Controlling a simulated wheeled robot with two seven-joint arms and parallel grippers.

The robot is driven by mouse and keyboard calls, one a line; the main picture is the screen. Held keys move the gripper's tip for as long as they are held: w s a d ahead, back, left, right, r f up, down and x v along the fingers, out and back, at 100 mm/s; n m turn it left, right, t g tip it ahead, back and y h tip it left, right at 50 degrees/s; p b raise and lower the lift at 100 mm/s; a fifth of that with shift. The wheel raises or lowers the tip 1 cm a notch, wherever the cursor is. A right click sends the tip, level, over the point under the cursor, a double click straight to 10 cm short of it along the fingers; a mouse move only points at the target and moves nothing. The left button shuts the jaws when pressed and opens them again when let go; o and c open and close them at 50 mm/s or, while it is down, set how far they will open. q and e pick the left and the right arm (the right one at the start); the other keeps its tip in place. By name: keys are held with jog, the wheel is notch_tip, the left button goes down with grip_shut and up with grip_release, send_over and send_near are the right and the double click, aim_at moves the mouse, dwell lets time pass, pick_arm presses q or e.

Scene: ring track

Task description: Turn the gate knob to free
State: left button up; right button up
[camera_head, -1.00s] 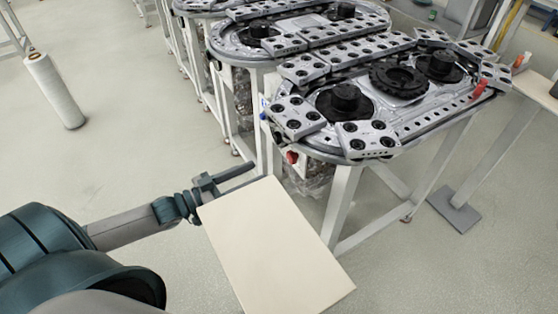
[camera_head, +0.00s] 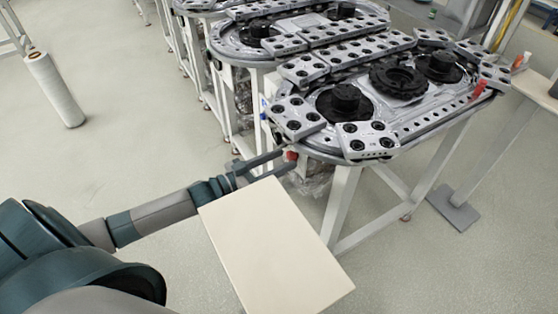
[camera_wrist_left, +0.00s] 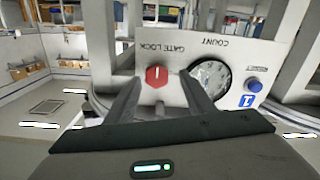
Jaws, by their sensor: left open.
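The red gate knob (camera_head: 290,156) is on the side of the near ring track (camera_head: 330,155), under its rim. In the left wrist view the knob (camera_wrist_left: 156,76) sits on a white panel (camera_wrist_left: 135,46) labelled GATE LOCK, seen upside down. A pale mark on the knob runs roughly up and down in that view. My left gripper (camera_head: 284,160) is open, its fingertips at the knob. In the wrist view the knob shows between the two fingers (camera_wrist_left: 160,82). I cannot tell whether they touch it. My right gripper is out of view.
A round glass-covered COUNT window (camera_wrist_left: 210,78) and a blue button (camera_wrist_left: 255,85) are beside the knob. A white table leg (camera_head: 340,205) stands right of the knob.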

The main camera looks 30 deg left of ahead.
pick_arm(q)
jog(key=c, duration=1)
jog(key=shift+c, duration=0.3)
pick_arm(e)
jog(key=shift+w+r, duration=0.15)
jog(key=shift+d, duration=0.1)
